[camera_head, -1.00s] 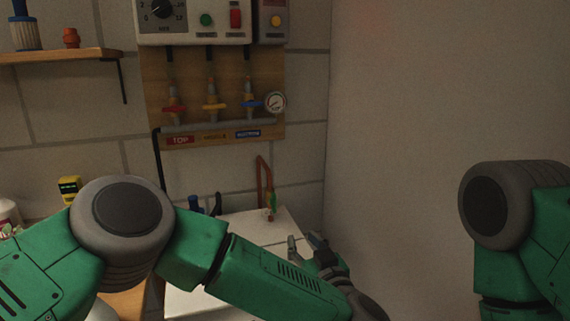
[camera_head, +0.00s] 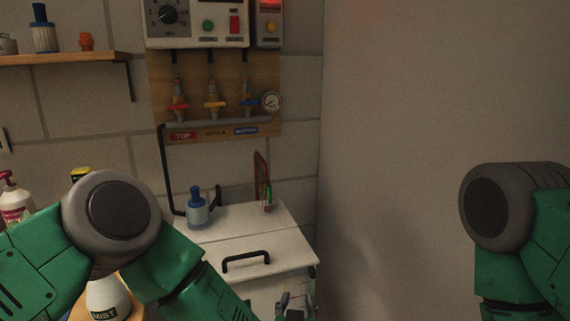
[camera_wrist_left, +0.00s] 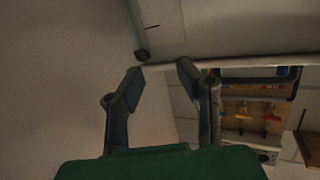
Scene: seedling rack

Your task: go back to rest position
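My left arm comes in from the left in the head view. Its gripper (camera_head: 295,306) is low at the bottom edge, in front of the white cabinet (camera_head: 220,240) and below its black handle. In the left wrist view the two dark fingers stand apart with nothing between them, so the left gripper (camera_wrist_left: 160,76) is open and empty. Only a green and grey link of my right arm shows at the right edge of the head view. My right gripper is out of view.
A blue-capped bottle (camera_head: 197,209) stands on the cabinet. A mist bottle (camera_head: 107,300) is close to my left arm. Bare wall fills the right.

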